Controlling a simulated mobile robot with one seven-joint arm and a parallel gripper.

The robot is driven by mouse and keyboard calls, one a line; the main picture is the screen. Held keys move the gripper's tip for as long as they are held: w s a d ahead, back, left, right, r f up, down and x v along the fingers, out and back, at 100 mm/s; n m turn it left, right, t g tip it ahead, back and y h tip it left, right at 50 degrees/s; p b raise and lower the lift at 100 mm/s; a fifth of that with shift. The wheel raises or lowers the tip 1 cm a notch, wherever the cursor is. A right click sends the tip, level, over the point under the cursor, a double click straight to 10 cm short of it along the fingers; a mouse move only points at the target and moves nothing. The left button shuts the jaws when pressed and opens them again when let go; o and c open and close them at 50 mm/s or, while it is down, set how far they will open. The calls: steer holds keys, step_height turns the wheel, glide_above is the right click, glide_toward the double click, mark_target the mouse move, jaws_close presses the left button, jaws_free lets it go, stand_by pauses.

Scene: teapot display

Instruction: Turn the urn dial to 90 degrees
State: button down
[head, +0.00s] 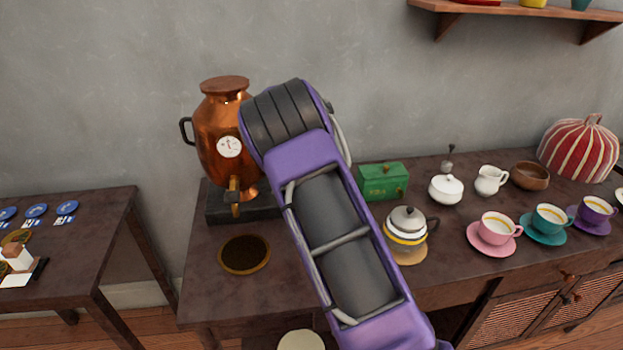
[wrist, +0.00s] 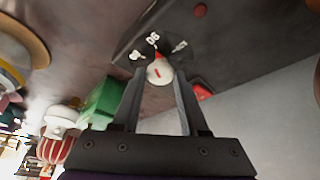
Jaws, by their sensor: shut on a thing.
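The copper urn (head: 210,130) stands on a dark base (head: 225,208) at the back left of the table in the head view. The dial (wrist: 160,73) shows in the wrist view as a small pale knob with red on it, by a dark face with white number marks. Its red pointer is towards the middle mark (wrist: 153,38), which is small and hard to read. My gripper (wrist: 158,80) is shut on the dial, one finger on each side. In the head view my arm hides the gripper and the dial.
A green tea box (head: 382,182) and a striped teapot (head: 405,230) stand right of my arm. Cups, a sugar bowl and a creamer (head: 490,180) are further right. A round brown mat (head: 244,255) lies bare in front of the urn.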

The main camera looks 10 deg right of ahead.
stand_by(0.4)
steer(key=shift+c, duration=2.2)
jaws_free()
steer(key=shift+r, duration=0.1)
steer(key=p+v, duration=0.2)
steer(key=v, duration=1.5)
steer(key=shift+a+r, duration=0.1)
steer(key=shift+r, duration=0.05)
